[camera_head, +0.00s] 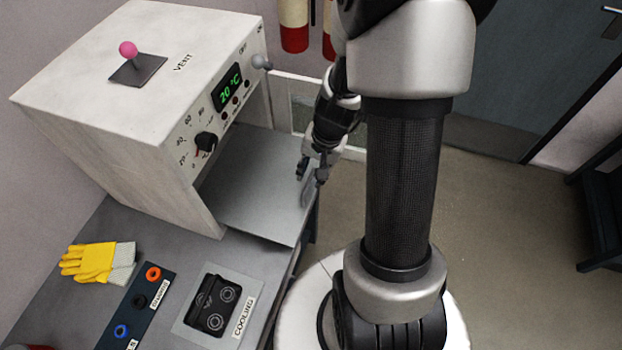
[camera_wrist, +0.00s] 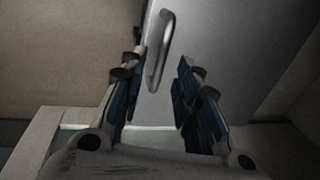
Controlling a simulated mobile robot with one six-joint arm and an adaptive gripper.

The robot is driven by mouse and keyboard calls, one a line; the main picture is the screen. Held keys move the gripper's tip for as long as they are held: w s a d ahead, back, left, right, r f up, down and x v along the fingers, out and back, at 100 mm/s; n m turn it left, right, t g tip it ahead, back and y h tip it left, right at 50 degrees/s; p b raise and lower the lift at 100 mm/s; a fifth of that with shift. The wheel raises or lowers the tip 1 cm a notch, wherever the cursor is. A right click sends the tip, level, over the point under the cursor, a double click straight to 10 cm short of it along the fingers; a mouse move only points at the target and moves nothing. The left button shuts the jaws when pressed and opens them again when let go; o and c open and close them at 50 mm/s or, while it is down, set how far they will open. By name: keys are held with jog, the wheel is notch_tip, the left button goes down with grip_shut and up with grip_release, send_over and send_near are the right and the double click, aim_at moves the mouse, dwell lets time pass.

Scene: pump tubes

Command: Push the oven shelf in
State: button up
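The oven (camera_head: 130,90) is a white box with a green display reading 20 °C. Its grey shelf (camera_head: 255,185) sticks out of the open front over the bench edge. The shelf also shows in the wrist view (camera_wrist: 225,50), with a metal bar handle (camera_wrist: 160,50) on it. My gripper (camera_head: 308,185) is at the shelf's outer right edge, by the handle. In the wrist view my gripper (camera_wrist: 155,95) has its fingers apart, with the lower end of the handle between them, nearer the left finger. Contact with the handle cannot be told.
The oven door (camera_head: 300,100) stands open behind my gripper. Yellow gloves (camera_head: 95,262), a rack with coloured rings (camera_head: 138,302) and a cooling plate with a black part (camera_head: 213,305) lie on the bench.

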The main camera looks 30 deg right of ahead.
jog(key=shift+w+a+f+b, duration=0.1)
jog(key=shift+f+b, duration=0.1)
jog(key=shift+f, duration=0.35)
jog(key=shift+w+a+f+b, duration=0.1)
jog(key=shift+f+b, duration=0.05)
jog(key=shift+f, duration=0.4)
jog(key=shift+c, duration=0.5)
grip_shut()
